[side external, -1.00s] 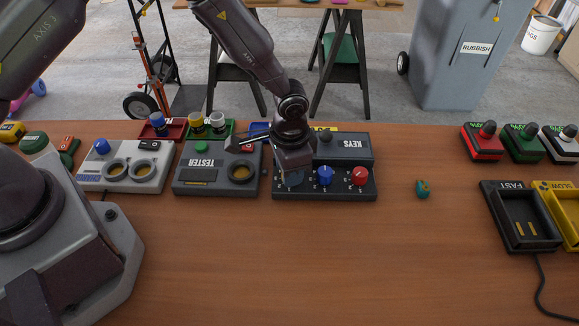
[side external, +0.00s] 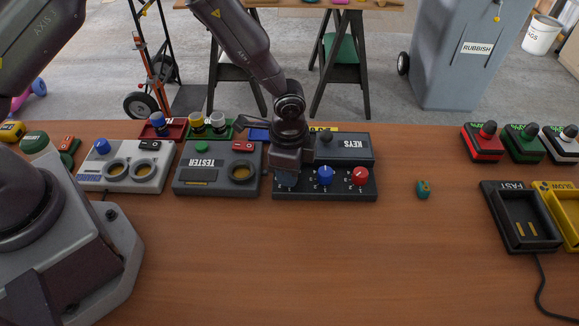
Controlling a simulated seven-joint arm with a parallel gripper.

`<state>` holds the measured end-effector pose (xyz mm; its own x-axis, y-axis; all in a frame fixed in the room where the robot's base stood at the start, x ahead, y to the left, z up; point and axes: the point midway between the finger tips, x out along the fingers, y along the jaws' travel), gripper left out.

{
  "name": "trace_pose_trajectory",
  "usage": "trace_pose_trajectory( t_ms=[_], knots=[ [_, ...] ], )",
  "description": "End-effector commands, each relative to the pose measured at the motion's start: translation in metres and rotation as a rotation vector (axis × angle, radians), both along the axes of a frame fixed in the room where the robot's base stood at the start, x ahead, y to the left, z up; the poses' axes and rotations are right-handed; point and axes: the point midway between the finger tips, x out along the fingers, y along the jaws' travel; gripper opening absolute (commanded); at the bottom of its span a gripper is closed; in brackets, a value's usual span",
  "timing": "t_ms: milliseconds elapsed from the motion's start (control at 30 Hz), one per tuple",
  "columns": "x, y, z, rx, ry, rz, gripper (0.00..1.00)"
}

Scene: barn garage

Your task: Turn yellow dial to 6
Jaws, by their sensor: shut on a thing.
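The dark keys box (side external: 350,148) stands near the middle of the table, with a row of dials along its front panel. A blue dial (side external: 325,176) and a red dial (side external: 359,176) show on the panel. My gripper (side external: 287,178) is over the left end of that panel, pointing down and shut on the dial there. That dial is almost wholly hidden by the gripper, so I cannot tell its colour or setting. No yellow dial shows plainly on the panel.
The grey tester box (side external: 218,185) stands close on the left, with a white device (side external: 122,178) beyond it. A small teal item (side external: 423,189) lies right of the keys box. A black charger (side external: 520,218) is farther right. The front table is clear.

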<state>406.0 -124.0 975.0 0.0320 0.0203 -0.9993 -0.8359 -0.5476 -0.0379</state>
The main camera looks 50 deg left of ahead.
Motion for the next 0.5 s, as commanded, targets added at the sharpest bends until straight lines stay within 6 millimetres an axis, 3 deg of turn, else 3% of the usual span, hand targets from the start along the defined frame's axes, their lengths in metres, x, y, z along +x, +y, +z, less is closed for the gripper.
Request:
trace_pose_trajectory(
  t_ms=[367, 400, 500],
  knots=[
    [-0.0007, 0.0005, 0.0, 0.002, 0.003, -0.007, 0.09],
    [-0.0007, 0.0006, 0.0, 0.002, 0.003, -0.007, 0.4],
    [-0.0006, 0.0007, 0.0, 0.003, 0.002, -0.006, 0.58]
  ],
)
